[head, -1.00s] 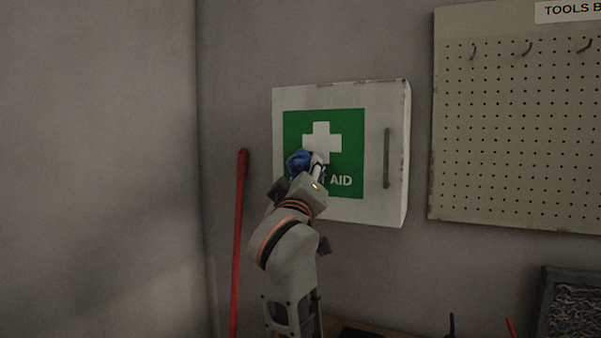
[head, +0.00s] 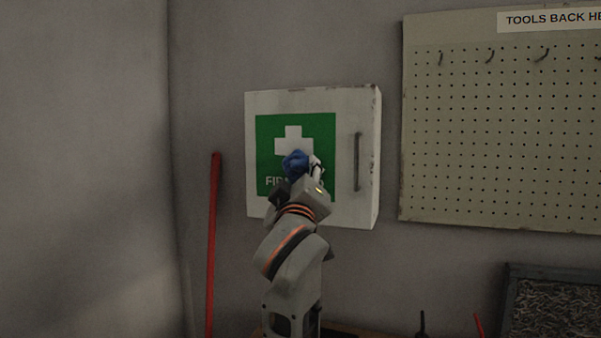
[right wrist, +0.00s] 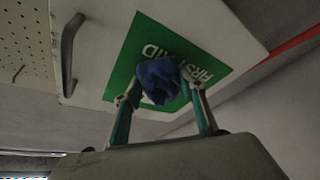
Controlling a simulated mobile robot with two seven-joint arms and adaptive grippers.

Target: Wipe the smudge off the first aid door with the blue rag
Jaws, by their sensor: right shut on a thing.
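The white first aid door (head: 350,105) hangs on the back wall, with a green panel, a white cross and a grey handle (head: 357,162) on its right side. It looks closed. My right gripper (head: 306,166) is in front of the panel, shut on the bunched blue rag (head: 295,162). In the right wrist view the rag (right wrist: 160,79) sits between the two fingertips, over the green panel (right wrist: 135,50). Whether the rag touches the door I cannot tell. I see no clear smudge; the gripper and rag hide part of the panel. My left gripper is not in view.
A pegboard (head: 480,140) with hooks is on the wall to the right. A red pole (head: 212,240) leans at the left of the cabinet. A dark-framed tray (head: 508,300) of small metal pieces is at the lower right.

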